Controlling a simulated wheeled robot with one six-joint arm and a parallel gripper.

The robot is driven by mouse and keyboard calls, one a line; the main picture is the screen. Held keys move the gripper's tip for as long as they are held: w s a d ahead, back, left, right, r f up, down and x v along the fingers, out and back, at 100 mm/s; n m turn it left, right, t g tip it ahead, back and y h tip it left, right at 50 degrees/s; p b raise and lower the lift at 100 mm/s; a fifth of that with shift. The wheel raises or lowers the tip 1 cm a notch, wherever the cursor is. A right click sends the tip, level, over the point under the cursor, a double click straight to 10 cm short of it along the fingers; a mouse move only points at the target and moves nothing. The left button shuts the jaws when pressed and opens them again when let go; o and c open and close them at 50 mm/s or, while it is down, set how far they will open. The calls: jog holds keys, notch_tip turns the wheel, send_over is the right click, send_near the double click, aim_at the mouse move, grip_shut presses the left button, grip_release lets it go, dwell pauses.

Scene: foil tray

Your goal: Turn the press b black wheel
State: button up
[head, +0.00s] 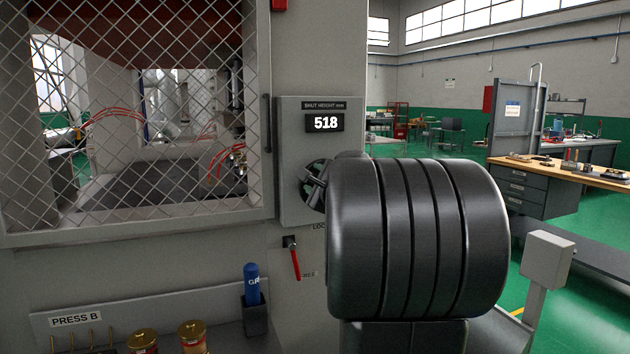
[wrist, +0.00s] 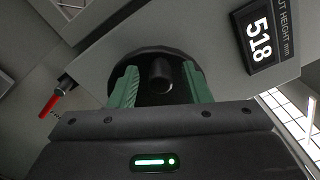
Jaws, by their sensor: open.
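The black wheel (head: 313,186) is on the grey panel of press B, under the shut height display (head: 325,123), which reads 518. In the head view its right part is hidden behind my dark arm. In the wrist view the wheel (wrist: 145,60) is seen close up, tilted away, with a short round black knob or hub (wrist: 162,74) standing out. My gripper (wrist: 160,82) is open, its green fingers on either side of this knob. A gap shows on both sides, so I see no grip. The gripper is hidden in the head view.
A red-handled lever (head: 295,262) sits below the wheel, beside partly hidden lettering. A mesh guard (head: 150,110) covers the press opening at left. A blue bottle-like item (head: 252,284) stands in a holder below. A grey post box (head: 547,259) stands at right.

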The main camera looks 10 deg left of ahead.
jog(key=v, duration=1.3)
jog(key=shift+s+b, duration=0.25)
jog(key=shift+b, duration=0.2)
jog(key=shift+d, duration=0.1)
jog(key=p+x, duration=0.1)
jog(key=x, duration=1.3)
jog(key=shift+d, duration=0.1)
jog(key=shift+w, duration=0.1)
jog(key=shift+d+r+m+p, duration=0.2)
jog(key=shift+r+m+p, duration=0.4)
jog(key=shift+p, duration=0.55)
jog(key=shift+w+d+m+p, duration=0.1)
jog(key=shift+m+p, duration=0.45)
jog(key=shift+m, duration=0.15)
jog(key=shift+f, duration=0.1)
